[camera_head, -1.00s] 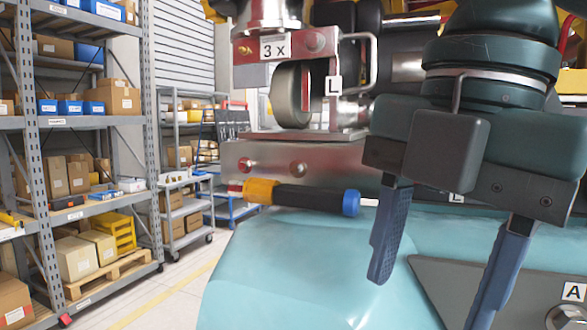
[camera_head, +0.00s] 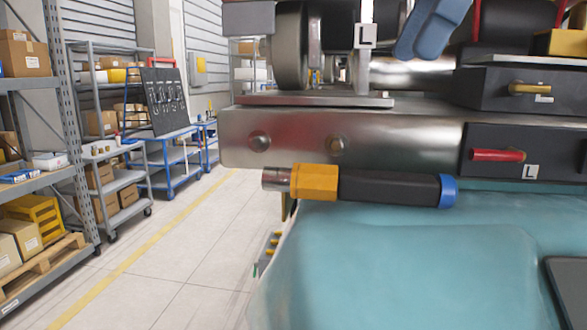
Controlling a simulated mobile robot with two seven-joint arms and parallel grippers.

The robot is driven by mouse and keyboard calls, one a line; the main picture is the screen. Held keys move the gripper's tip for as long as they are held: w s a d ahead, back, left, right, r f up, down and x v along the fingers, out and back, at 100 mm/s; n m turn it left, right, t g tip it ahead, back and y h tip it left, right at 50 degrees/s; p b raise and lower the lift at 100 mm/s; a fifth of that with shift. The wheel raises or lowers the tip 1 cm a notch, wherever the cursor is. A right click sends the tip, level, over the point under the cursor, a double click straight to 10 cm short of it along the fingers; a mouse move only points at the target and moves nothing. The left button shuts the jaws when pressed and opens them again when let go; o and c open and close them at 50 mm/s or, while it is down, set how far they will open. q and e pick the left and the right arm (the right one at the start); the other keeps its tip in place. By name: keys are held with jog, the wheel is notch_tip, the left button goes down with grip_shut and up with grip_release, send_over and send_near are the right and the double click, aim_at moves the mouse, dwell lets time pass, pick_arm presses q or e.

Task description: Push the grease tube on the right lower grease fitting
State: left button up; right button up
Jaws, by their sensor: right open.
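The grease tube (camera_head: 390,187) has a silver tip, an orange-yellow collar, a black body and a blue end cap. It lies roughly level along the top of the teal cover (camera_head: 400,255), just below the steel beam (camera_head: 420,130), its tip pointing left. My left gripper is out of view.
A red handle (camera_head: 498,155) and a brass handle (camera_head: 530,88) stick out at the right. Shelving (camera_head: 80,150) and a blue-framed cart (camera_head: 170,165) stand at the left. The floor between them and the cover is clear.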

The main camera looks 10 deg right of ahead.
send_near(358, 173)
jog(key=shift+a+f+m+h, duration=0.2)
jog(key=shift+a+f, duration=0.1)
jog(key=shift+f, duration=0.25)
jog(key=shift+a+f+m+h, duration=0.1)
jog(key=shift+a+f+m, duration=0.15)
jog(key=shift+f, duration=0.3)
jog(key=shift+w+x, duration=0.2)
jog(key=shift+x, duration=2.9)
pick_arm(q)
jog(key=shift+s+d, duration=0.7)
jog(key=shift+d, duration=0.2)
pick_arm(e)
jog(key=shift+c, duration=0.4)
jog(key=shift+r, duration=0.1)
grip_shut()
